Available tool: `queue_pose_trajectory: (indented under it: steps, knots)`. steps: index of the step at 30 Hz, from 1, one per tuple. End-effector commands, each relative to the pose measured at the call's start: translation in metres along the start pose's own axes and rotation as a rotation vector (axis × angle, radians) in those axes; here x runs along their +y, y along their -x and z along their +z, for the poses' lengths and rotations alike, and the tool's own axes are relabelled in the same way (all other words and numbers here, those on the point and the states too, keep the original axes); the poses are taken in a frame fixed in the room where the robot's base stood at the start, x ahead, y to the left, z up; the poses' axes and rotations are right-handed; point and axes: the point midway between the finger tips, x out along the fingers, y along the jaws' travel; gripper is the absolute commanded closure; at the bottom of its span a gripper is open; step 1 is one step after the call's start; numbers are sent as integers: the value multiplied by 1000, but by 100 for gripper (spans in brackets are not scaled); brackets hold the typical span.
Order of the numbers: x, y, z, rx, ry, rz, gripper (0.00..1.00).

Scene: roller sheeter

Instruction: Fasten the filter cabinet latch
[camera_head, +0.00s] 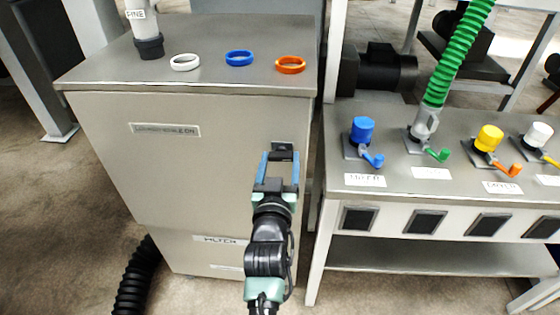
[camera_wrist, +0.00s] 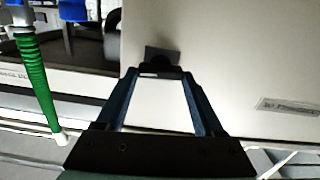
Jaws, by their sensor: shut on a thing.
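The filter cabinet (camera_head: 180,165) is a grey box with a flat top and labelled front panels. Its dark latch (camera_head: 284,147) sits at the upper right of the front face. My gripper (camera_head: 280,158) reaches up from below, with its blue fingers at the latch. In the wrist view, my gripper (camera_wrist: 160,74) has its fingertips on either side of a dark bar of the latch (camera_wrist: 161,56), shut on it. The fingers hide part of the latch, so I cannot tell whether it is fastened.
White (camera_head: 185,62), blue (camera_head: 239,58) and orange (camera_head: 290,65) rings lie on the cabinet top. A bench (camera_head: 400,185) with coloured valves and a green hose (camera_head: 455,55) stands close on the right. A black hose (camera_head: 133,280) lies at the lower left.

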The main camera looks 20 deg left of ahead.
Motion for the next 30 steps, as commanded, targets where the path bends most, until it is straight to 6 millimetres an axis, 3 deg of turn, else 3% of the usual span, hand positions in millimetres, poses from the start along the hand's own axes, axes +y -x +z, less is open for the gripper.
queue_pose_trajectory:
  steps: [30]
  knots:
    - [-4, 0, 1, -1, 916, 0, 86]
